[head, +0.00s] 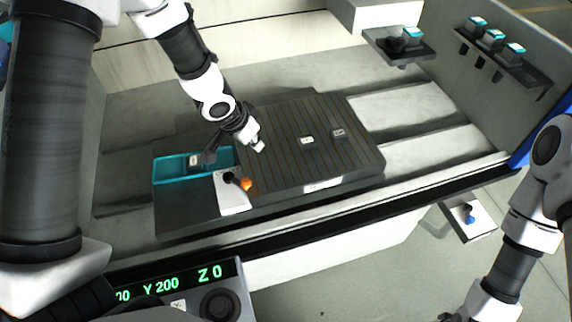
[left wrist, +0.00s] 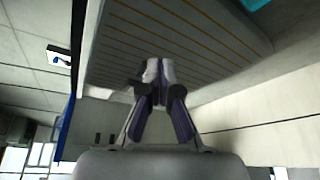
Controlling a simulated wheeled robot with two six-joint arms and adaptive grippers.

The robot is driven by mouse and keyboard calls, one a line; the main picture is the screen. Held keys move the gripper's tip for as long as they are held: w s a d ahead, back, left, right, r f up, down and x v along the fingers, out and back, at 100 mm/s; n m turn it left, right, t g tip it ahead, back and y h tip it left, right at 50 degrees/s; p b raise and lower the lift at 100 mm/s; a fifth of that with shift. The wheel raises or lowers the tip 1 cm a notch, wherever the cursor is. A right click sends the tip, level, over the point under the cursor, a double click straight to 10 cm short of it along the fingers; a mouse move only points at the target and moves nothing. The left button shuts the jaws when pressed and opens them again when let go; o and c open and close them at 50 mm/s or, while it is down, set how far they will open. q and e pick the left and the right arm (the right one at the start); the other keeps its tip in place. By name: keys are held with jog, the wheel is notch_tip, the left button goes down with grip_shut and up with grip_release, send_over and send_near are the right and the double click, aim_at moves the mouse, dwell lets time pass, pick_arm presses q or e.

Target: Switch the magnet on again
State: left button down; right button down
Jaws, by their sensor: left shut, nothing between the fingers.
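The magnet is a dark ribbed plate (head: 285,165) in the middle of the head view, with thin orange lines in the left wrist view (left wrist: 190,35). At its front left corner is a white panel (head: 233,204) with a black lever whose orange knob (head: 246,184) points right, toward the plate. My left gripper (head: 258,146) is shut and empty over the plate's left part, behind the knob and apart from it. Its closed fingertips also show in the left wrist view (left wrist: 154,70). My right arm is at the lower right; its gripper is mostly cut off by the bottom edge.
Two small blocks, one pale (head: 307,140) and one dark (head: 338,132), sit on the plate. A teal tray (head: 168,181) holding a block lies left. A blue-knobbed lever (head: 469,214) is outside, lower right. A wall shelf (head: 518,71) carries teal-topped blocks. A display (head: 178,285) stands in front.

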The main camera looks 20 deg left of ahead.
aim_at(261, 172)
pick_arm(q)
jog(key=shift+g, duration=0.4)
jog(key=b+x, duration=0.1)
jog(key=x, duration=0.2)
jog(key=s+b+x, duration=0.1)
jog(key=x, duration=0.2)
jog(key=a+b+x, duration=0.1)
jog(key=x, duration=0.3)
jog(key=shift+s+a+f, duration=0.1)
jog(key=shift+s+f, duration=0.25)
jog(key=shift+f, duration=0.05)
jog(key=shift+s+a+b, duration=0.25)
jog(key=shift+s+b, duration=0.35)
jog(key=shift+s, duration=0.05)
jog(key=shift+s+a+r, duration=0.2)
jog(key=shift+s, duration=0.3)
jog(key=shift+s+a+r, duration=0.15)
jog(key=shift+s, duration=0.35)
jog(key=shift+s+a, duration=0.15)
jog(key=shift+s, duration=0.05)
jog(key=shift+w, duration=0.1)
